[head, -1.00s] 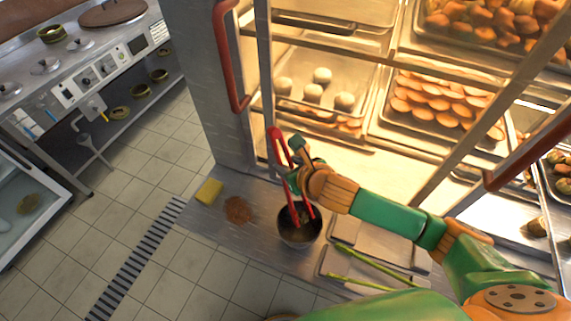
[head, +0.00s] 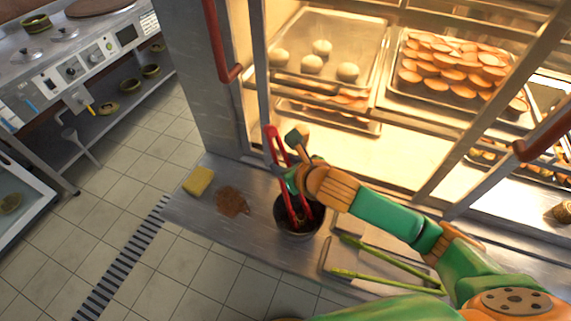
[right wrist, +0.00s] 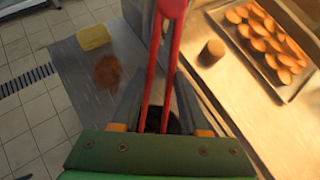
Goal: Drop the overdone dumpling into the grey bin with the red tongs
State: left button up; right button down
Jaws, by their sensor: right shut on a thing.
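My right gripper (head: 290,178) is shut on the red tongs (head: 271,141). The tongs are nearly upright, and they also run up the middle of the right wrist view (right wrist: 157,75). Their lower ends reach into a dark grey round container (head: 290,229) on the metal counter. The inside of the container is dark, and I cannot make out what the tips touch. A small brown, stubby piece (right wrist: 212,53) stands on the lit cabinet floor, right of the tongs in the right wrist view. I cannot tell whether it is the overdone dumpling. My left gripper is not in view.
A yellow sponge (head: 198,181) and a brown crumbly patch (head: 232,202) lie on the counter (head: 255,243) left of the container. Green chopsticks or tongs (head: 385,261) lie to its right. The lit cabinet behind holds trays of buns (head: 311,64) and orange-brown pieces (head: 450,68).

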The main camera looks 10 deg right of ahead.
jog(key=shift+f, duration=0.35)
jog(key=c, duration=0.8)
grip_release()
notch_tip(320, 180, up, 10)
jog(key=p, duration=1.2)
